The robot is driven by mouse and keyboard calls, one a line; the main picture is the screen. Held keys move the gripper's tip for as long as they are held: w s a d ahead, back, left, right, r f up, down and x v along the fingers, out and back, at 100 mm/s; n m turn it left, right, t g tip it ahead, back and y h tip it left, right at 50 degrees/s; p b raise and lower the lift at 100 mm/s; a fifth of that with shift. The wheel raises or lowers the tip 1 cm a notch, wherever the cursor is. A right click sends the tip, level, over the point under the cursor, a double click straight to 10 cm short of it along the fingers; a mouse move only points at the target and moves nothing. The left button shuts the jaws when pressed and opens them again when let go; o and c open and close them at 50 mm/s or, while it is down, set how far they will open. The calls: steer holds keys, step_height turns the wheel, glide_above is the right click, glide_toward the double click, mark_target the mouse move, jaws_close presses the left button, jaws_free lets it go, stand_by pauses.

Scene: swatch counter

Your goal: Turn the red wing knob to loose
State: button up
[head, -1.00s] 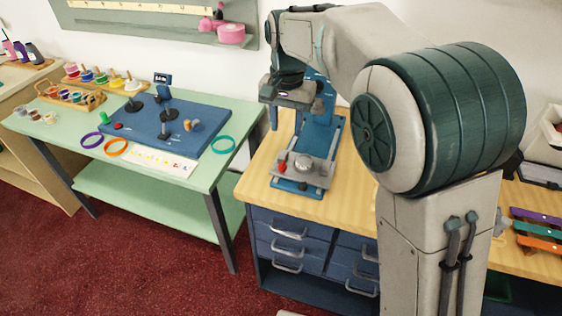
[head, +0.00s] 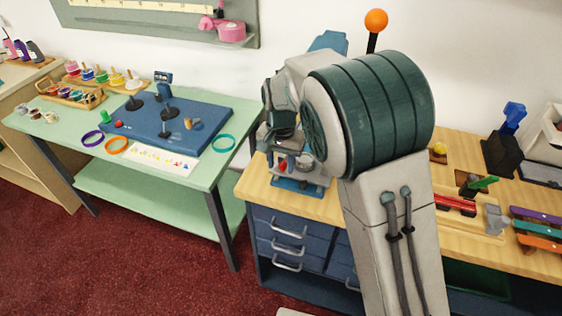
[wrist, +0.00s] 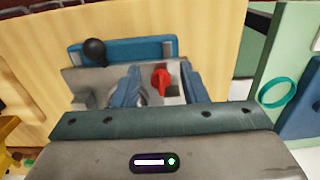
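The red wing knob (wrist: 160,80) stands on the grey plate (wrist: 75,76) of a blue-based machine. In the wrist view its wing points roughly up and down the picture. In the head view the knob (head: 283,164) is a small red spot, partly hidden by my gripper. My gripper (wrist: 160,88) is open, with one blue finger left of the knob and one right of it. A gap shows on the right side of the knob; I cannot tell whether either finger touches it. Any loose or tight marking is not readable.
A black ball handle (wrist: 95,51) rises from the machine close to my left finger. An orange ball lever (head: 376,19) stands behind my arm. The green table (head: 65,132) with a blue board is to the left.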

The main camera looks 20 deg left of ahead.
steer(key=shift+f, duration=0.15)
jaws_close()
